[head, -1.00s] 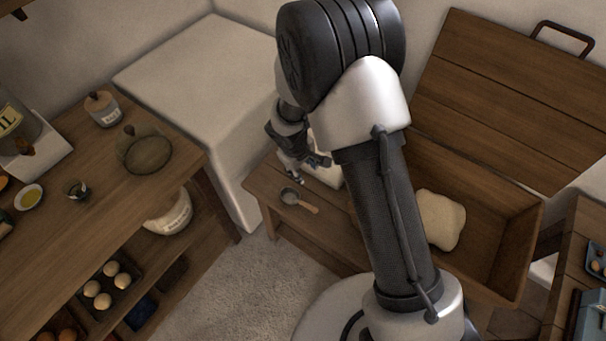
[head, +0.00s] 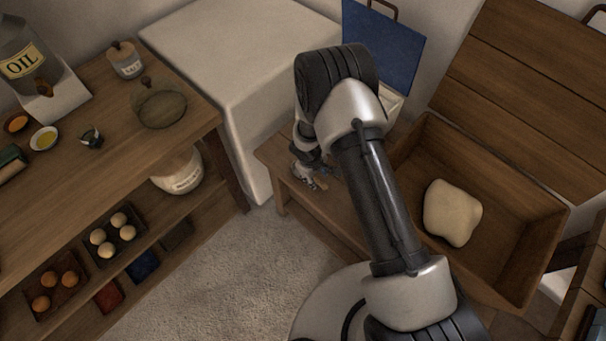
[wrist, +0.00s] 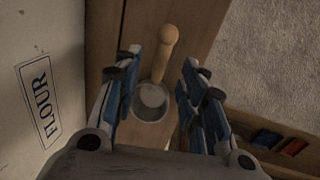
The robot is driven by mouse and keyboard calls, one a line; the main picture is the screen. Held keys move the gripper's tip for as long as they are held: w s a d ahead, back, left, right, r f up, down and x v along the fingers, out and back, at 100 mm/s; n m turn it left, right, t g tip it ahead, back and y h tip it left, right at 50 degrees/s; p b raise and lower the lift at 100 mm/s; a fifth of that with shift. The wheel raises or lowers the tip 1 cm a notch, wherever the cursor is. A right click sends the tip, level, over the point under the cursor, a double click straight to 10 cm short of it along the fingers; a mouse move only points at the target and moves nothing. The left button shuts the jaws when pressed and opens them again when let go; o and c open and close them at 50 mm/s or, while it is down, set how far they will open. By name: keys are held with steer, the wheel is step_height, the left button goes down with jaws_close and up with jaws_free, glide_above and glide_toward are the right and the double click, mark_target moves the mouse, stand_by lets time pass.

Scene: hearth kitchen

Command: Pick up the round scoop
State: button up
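The round scoop (wrist: 152,98) shows in the wrist view, with a grey round bowl and a pale wooden handle pointing away to the top. It lies on the wooden bench (wrist: 185,22). My gripper (wrist: 163,62) is open, with one finger to the left and one to the right of the scoop, and a gap on both sides. It looks down from above, and I cannot tell how high the fingertips are over the bench. In the head view my gripper (head: 309,180) is low over the bench and mostly covers the scoop there.
A white flour bin (wrist: 38,100) stands close on the left in the wrist view; its blue lid (head: 384,45) is raised in the head view. A wooden trough (head: 505,235) with dough (head: 452,213) lies right of my arm. A shelved table (head: 90,190) stands left.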

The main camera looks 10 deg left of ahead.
mark_target(316, 180)
steer(key=shift+w+d+f+b, duration=0.15)
steer(key=shift+f+b, duration=0.2)
steer(key=shift+f, duration=0.55)
steer(key=shift+w+d+f+b, duration=0.1)
steer(key=shift+f+b, duration=0.2)
steer(key=shift+f, duration=0.55)
steer(key=shift+w+d+f+b, duration=0.15)
steer(key=shift+f+b, duration=0.2)
steer(key=shift+f, duration=0.55)
steer(key=shift+a, duration=0.1)
steer(key=shift+c, duration=0.4)
jaws_close()
